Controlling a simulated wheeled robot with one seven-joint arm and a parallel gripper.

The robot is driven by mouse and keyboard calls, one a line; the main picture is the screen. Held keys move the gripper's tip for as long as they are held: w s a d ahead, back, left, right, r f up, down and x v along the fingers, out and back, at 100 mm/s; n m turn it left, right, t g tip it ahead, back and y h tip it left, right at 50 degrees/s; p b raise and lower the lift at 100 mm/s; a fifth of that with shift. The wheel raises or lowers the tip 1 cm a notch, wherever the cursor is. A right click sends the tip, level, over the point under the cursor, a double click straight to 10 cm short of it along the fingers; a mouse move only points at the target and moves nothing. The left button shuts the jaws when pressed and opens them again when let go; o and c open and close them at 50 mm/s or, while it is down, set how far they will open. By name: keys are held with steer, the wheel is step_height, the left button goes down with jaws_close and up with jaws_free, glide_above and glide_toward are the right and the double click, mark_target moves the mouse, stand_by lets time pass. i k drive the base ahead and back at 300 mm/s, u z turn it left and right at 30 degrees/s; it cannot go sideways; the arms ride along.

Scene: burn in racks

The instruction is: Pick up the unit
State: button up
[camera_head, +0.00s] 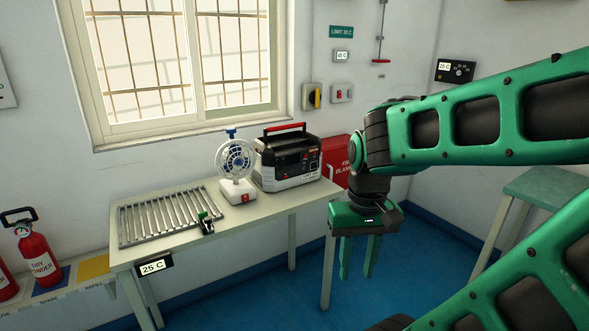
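A boxy black and white unit (288,160) with a red-topped carry handle stands upright at the right end of the pale table (262,208). A small white fan (236,162) on a white base stands just left of it. The frame does not settle which one the task calls the unit. My gripper (356,275) hangs fingers down, right of the table's right end, with its two green fingers apart and nothing between them. It is clear of the boxy unit, to its right and nearer the camera.
A red fire-blanket box (338,158) is behind the table. A red extinguisher (39,255) is at left, a green stool (545,190) at right.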

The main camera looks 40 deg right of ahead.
mark_target(281, 164)
steer(key=z, duration=0.75)
steer(key=i, duration=0.35)
steer(key=z, duration=0.1)
